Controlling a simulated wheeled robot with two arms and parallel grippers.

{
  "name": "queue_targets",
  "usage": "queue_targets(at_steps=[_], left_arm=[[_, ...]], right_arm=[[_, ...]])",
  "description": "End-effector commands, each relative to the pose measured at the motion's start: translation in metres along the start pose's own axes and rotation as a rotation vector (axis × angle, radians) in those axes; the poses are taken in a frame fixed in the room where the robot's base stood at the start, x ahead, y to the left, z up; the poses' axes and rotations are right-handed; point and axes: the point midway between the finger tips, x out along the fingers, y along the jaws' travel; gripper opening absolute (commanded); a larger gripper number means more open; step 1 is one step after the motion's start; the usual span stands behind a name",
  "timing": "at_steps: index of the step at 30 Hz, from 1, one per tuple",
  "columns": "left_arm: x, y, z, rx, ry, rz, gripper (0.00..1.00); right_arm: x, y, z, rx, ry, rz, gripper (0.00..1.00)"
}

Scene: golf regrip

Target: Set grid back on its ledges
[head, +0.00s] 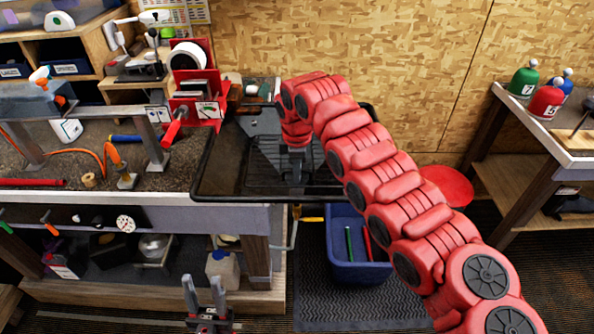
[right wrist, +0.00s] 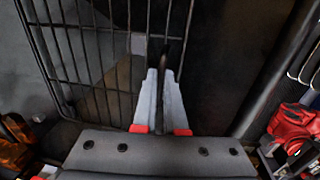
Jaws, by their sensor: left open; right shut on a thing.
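The grid (right wrist: 92,60) is a panel of dark parallel wires in the upper left of the right wrist view. In the head view the grid (head: 266,152) shows faintly over the black tray (head: 222,168), partly hidden by my red right arm. My right gripper (right wrist: 166,78) is shut on the grid's edge bar; in the head view this gripper (head: 296,187) points down over the tray. Whether the grid rests on ledges cannot be told. My left gripper (head: 206,292) is open and empty, low in front of the bench.
A red clamp fixture (head: 200,105) stands left of the tray on the bench. A blue bin (head: 350,262) with a green and a red stick sits on the floor below. A side table (head: 575,150) with coloured bottles stands at the right.

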Motion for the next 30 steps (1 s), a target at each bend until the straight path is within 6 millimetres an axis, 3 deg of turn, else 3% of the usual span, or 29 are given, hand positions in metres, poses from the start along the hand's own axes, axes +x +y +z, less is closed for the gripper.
queue_targets(at_steps=[21,22,27,30], left_arm=[[-0.0084,0.0004,0.0014,0.000,0.000,0.000,0.44],[-0.0079,0.0004,0.0013,0.000,0.000,0.000,0.44],[-0.0077,0.0004,0.0013,0.000,0.000,0.000,0.44],[-0.0077,0.0004,0.0013,0.000,0.000,0.000,0.44]], right_arm=[[0.0110,-0.0011,0.0001,0.000,0.000,0.001,0.00],[0.0106,-0.0010,0.0001,0.000,0.000,0.001,0.13],[0.0104,-0.0011,0.0001,0.000,0.000,0.001,0.43],[0.0105,-0.0012,0.0001,0.000,0.000,0.000,0.44]])
